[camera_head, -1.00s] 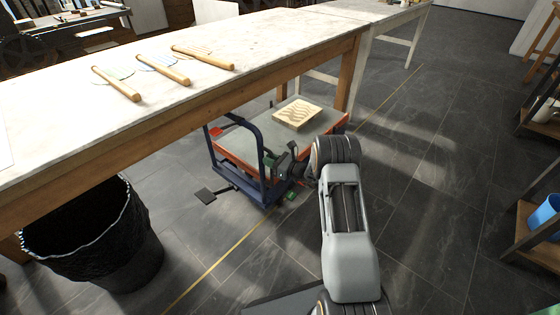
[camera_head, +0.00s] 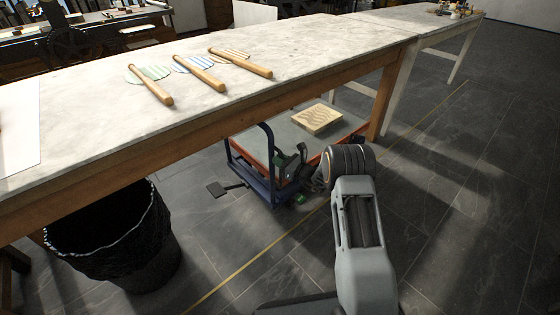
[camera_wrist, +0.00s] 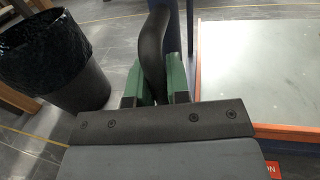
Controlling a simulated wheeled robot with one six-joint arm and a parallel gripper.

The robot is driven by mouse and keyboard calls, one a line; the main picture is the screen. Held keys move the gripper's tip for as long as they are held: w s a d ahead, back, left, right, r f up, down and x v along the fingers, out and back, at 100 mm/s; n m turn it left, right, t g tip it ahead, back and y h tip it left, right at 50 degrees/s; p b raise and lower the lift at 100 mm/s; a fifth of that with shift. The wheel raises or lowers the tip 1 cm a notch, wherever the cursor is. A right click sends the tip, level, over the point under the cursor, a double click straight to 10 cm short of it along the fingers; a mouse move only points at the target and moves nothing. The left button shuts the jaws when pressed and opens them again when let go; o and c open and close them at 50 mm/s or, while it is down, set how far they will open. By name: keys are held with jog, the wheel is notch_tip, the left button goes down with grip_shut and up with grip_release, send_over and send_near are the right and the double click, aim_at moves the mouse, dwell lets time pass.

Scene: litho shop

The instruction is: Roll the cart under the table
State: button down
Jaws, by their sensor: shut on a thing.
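The cart (camera_head: 284,137) has a grey deck with orange-red edges and a dark blue frame. It stands largely under the pale-topped table (camera_head: 110,110), its near end and handle still out from the table's front edge. A carved wooden block (camera_head: 316,119) lies on the deck. My gripper (camera_head: 298,172) is at the cart's near end. In the wrist view its green fingers (camera_wrist: 157,86) are closed on a black curved bar (camera_wrist: 153,45) of the cart's handle. The cart's far side is hidden by the table.
A black lined bin (camera_head: 115,240) stands to the left below the table. A wooden table leg (camera_head: 386,98) is close to the cart's right end. A yellow line (camera_head: 245,265) crosses the floor in front. Wooden-handled tools (camera_head: 240,62) lie on the tabletop. Floor to the right is clear.

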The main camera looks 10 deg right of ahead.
jog(key=shift+w+d, duration=0.15)
jog(key=shift+d, duration=0.15)
jog(key=c, duration=1.3)
grip_release()
jog(key=shift+o, duration=1)
jog(key=shift+a, duration=0.2)
jog(key=p+v, duration=0.4)
jog(key=v, duration=1)
jog(key=shift+a, duration=0.1)
